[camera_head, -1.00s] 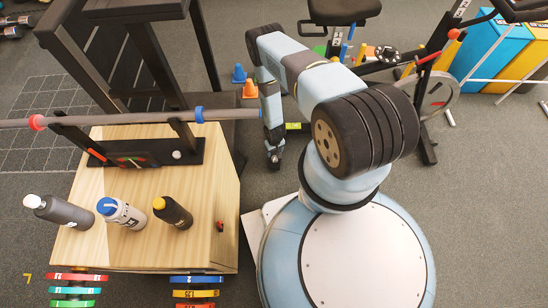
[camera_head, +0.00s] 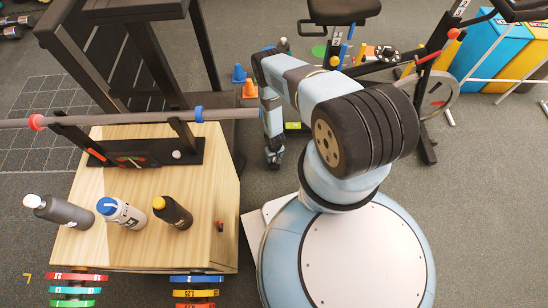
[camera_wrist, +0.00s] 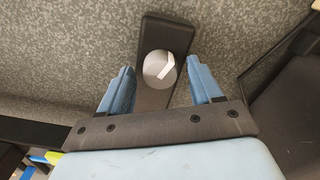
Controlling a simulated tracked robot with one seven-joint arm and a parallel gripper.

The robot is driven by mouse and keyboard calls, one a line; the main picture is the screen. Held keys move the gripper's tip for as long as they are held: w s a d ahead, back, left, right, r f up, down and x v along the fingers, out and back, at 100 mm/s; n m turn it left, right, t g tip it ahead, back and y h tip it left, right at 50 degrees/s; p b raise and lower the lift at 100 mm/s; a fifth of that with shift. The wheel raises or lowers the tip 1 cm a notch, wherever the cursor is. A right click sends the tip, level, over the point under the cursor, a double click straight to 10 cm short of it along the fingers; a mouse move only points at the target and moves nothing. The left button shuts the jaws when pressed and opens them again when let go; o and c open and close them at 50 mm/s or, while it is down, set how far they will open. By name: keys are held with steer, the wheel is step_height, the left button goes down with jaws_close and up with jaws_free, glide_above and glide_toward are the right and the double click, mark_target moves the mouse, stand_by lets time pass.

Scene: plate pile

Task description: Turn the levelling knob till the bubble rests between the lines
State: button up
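A light round knob (camera_head: 177,154) sits at the right end of a black base (camera_head: 188,148) on the wooden box. My gripper (camera_head: 274,160) hangs over the carpet right of the box, well apart from the knob. In the wrist view, its two blue fingers (camera_wrist: 159,90) are spread with nothing held. A dark bar with a grey disc and white mark (camera_wrist: 159,66) shows between them; I cannot tell what it is.
Several bottles (camera_head: 122,212) stand at the front of the wooden box (camera_head: 208,215). A long bar (camera_head: 85,121) crosses above the black base on uprights. Cones (camera_head: 249,89) and an exercise bike (camera_head: 425,90) are behind. Bare carpet (camera_head: 248,205) lies between box and my base.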

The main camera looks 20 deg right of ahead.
steer(key=c, duration=1)
steer(key=shift+n, duration=0.4)
steer(key=n, duration=0.3)
steer(key=shift+n, duration=0.3)
steer(key=n, duration=0.4)
steer(key=shift+n, duration=0.4)
steer(key=o, duration=1.1)
steer(key=shift+r, duration=0.1)
